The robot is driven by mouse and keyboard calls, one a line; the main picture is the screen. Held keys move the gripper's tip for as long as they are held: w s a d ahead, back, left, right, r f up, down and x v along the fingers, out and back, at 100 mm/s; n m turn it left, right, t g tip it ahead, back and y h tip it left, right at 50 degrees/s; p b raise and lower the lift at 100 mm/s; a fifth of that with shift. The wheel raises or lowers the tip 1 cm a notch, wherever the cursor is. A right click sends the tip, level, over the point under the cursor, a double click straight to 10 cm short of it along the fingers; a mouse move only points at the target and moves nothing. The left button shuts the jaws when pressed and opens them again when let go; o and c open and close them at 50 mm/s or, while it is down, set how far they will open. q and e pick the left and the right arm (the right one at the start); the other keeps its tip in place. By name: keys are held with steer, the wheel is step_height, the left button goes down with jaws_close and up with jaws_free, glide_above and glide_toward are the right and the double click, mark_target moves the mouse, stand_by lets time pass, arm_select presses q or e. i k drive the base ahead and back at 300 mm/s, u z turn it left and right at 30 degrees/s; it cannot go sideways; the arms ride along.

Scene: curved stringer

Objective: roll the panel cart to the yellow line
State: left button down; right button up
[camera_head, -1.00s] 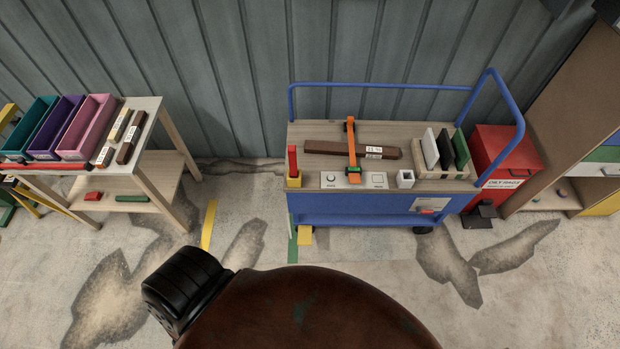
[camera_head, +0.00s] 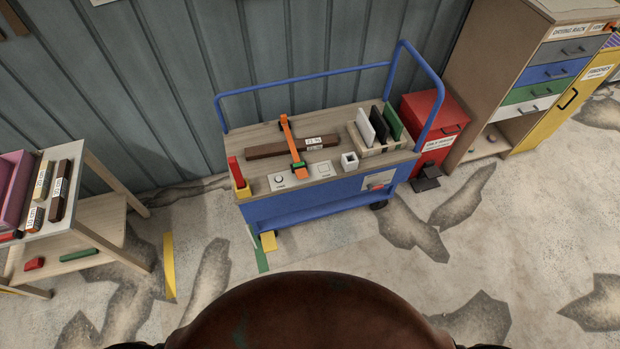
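The panel cart (camera_head: 310,196) is a blue cart with a wooden top and blue tube rails, standing against the corrugated wall. On its top lie a dark brown bar (camera_head: 270,149) with an orange clamp (camera_head: 291,146) across it, and a rack (camera_head: 362,146) with white, black and green panels. A red upright piece in a yellow holder (camera_head: 241,189) stands at its left corner. The yellow line (camera_head: 169,266) is on the floor left of the cart, apart from it. Neither of my grippers shows in the head view.
A wooden table (camera_head: 100,222) with bins and labelled bars stands at the left. A red bin (camera_head: 434,122) stands right of the cart, then a cabinet with coloured drawers (camera_head: 545,75). A green floor strip (camera_head: 260,258) lies at the cart's front left. The floor in front is stained and clear.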

mark_target(340, 176)
steer(key=z, duration=0.5)
steer(key=k, duration=0.55)
steer(key=z, duration=1)
steer(key=i, duration=1.2)
steer(key=u, duration=0.85)
steer(key=i, duration=0.55)
steer(key=u, duration=0.55)
